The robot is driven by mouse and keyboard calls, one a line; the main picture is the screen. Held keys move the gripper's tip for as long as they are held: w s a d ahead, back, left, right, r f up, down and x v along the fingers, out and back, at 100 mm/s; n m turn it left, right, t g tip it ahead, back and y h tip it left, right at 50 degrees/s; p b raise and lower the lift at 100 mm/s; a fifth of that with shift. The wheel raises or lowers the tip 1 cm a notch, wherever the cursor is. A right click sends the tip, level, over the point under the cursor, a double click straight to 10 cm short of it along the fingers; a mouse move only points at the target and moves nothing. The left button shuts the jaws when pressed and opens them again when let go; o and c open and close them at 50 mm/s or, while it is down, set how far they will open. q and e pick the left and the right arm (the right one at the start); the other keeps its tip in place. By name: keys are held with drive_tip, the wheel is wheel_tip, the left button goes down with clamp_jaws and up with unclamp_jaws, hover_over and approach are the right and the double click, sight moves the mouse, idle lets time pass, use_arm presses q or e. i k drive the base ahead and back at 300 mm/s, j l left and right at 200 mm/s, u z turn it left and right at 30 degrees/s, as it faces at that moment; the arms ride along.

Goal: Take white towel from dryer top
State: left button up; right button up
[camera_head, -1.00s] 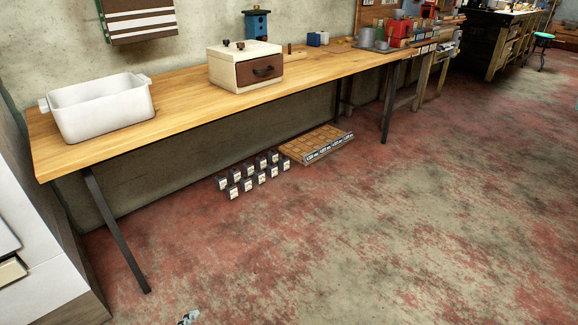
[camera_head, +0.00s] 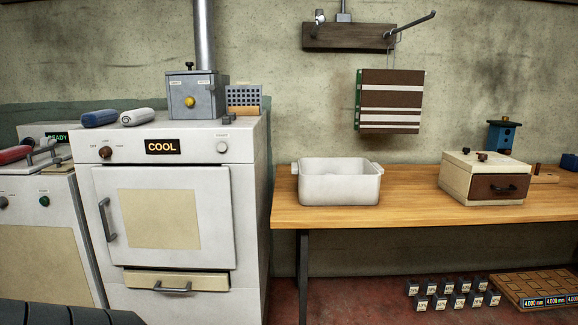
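A white rolled towel (camera_head: 137,117) lies on the top of a white appliance (camera_head: 245,137), which appears to be the dryer, near its front left edge. A blue roll (camera_head: 99,118) lies just left of it. The appliance has a closed front door with a vertical handle, a lower drawer and a lit "COOL" sign. Neither of my grippers is in view.
A grey box (camera_head: 196,97) with a pipe and a small grid rack (camera_head: 243,99) stand behind the towel. Another appliance (camera_head: 45,215) is at left. A wooden bench (camera_head: 410,208) at right holds a white tub (camera_head: 339,183) and a drawer box (camera_head: 486,180).

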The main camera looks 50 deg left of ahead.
sight(132, 118)
drive_tip(key=u, duration=2.45)
